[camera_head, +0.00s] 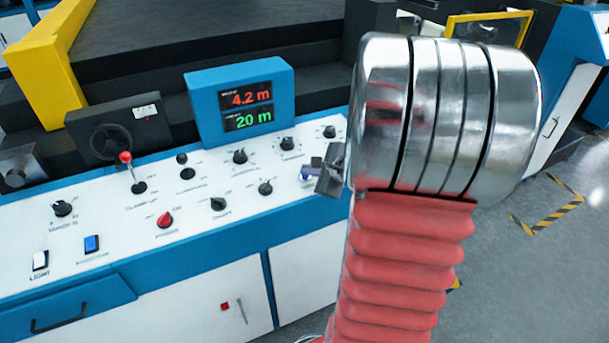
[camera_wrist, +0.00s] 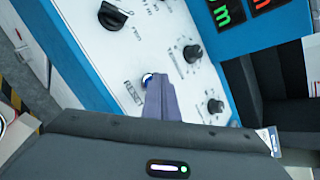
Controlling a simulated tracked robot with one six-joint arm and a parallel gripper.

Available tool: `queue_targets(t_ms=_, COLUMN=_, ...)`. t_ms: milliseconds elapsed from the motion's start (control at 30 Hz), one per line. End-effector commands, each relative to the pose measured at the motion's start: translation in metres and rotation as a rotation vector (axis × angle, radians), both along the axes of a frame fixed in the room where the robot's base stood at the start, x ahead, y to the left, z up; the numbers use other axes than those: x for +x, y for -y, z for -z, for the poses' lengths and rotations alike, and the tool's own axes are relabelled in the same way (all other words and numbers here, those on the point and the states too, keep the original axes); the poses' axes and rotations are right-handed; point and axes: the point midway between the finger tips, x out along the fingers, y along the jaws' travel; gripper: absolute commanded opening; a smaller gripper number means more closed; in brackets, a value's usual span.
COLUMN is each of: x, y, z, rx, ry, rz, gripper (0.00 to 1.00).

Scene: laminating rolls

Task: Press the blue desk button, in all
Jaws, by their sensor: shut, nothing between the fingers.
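A small round blue button (camera_wrist: 147,79) sits on the white desk top (camera_wrist: 165,25). A label that looks like "RESET" is printed beside it. In the wrist view, my gripper (camera_wrist: 157,84) is shut and empty, and its fingertips overlap the button's edge and hide part of it. I cannot tell whether they touch it or hover just above. In the head view, the gripper (camera_head: 312,178) is at the right part of the desk, mostly behind my arm, with the blue button (camera_head: 306,173) at its tip. A blue rocker switch (camera_head: 91,243) is at the desk's front left.
Several black knobs (camera_head: 240,156), a red knob (camera_head: 165,220), a red-tipped lever (camera_head: 126,158) and a white light switch (camera_head: 40,261) stand on the desk. A blue display box (camera_head: 205,82) reads 4.2 m and 20 m behind them. Open floor (camera_head: 500,270) lies to the right.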

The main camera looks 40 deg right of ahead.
Motion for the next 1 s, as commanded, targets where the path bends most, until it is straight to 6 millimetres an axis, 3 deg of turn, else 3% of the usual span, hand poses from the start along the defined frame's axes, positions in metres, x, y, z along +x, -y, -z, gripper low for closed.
queue_targets(t_ms=633, x=0.000, y=0.000, z=0.003, rx=0.001, ry=0.000, rz=0.001, gripper=0.00)
queue_targets(t_ms=1000, x=-0.002, y=0.000, z=-0.009, rx=-0.001, ry=0.001, rz=0.000, gripper=0.00)
